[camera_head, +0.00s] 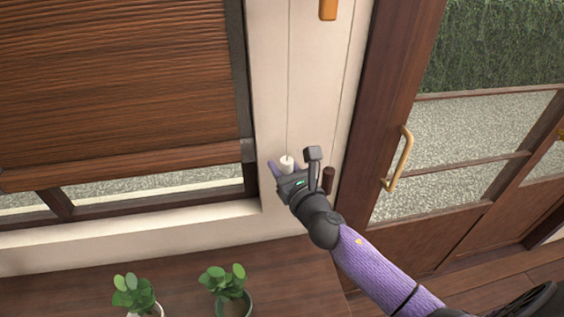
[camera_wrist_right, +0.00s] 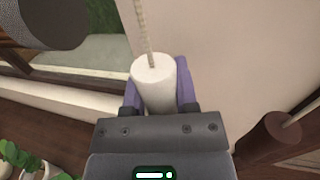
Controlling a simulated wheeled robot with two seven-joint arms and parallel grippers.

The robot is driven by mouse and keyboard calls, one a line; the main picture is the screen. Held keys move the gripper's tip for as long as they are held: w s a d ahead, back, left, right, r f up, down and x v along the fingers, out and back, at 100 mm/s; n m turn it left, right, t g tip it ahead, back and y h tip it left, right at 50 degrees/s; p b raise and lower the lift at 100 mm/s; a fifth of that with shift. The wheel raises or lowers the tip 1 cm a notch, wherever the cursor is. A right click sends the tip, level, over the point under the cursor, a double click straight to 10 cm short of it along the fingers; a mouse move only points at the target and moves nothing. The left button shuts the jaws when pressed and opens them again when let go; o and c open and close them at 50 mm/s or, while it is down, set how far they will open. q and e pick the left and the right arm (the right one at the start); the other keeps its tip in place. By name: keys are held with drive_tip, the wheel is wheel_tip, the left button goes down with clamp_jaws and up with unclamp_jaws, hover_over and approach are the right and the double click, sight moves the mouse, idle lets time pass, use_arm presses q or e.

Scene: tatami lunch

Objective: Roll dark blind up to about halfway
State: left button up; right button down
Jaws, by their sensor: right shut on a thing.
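The dark blind (camera_head: 110,85) hangs over the window at the left in the head view, with its bottom bar a little above the sill and a strip of glass showing below. My right gripper (camera_head: 282,168) is beside the window frame, shut on a white cord pull (camera_head: 287,163). In the right wrist view the white pull (camera_wrist_right: 155,80) sits between the purple fingers, with its cord running up from its top. A dark brown pull (camera_head: 328,180) hangs just right of the gripper; it also shows in the right wrist view (camera_wrist_right: 270,138). My left gripper is not in view.
Two potted plants (camera_head: 228,282) stand on the wooden surface below the window. A glazed wooden door with a brass handle (camera_head: 398,160) is at the right. An orange-brown fitting (camera_head: 328,9) is on the wall above.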

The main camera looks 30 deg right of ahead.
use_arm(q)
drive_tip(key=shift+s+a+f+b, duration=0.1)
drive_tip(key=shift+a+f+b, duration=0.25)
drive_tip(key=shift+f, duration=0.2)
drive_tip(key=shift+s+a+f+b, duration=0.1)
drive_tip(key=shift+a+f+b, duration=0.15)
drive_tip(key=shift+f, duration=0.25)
use_arm(e)
wheel_tip(320, 180, down, 2)
drive_tip(key=shift+f, duration=0.2)
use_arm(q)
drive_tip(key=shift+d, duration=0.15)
use_arm(e)
drive_tip(key=shift+c, duration=1.9)
unclamp_jaws()
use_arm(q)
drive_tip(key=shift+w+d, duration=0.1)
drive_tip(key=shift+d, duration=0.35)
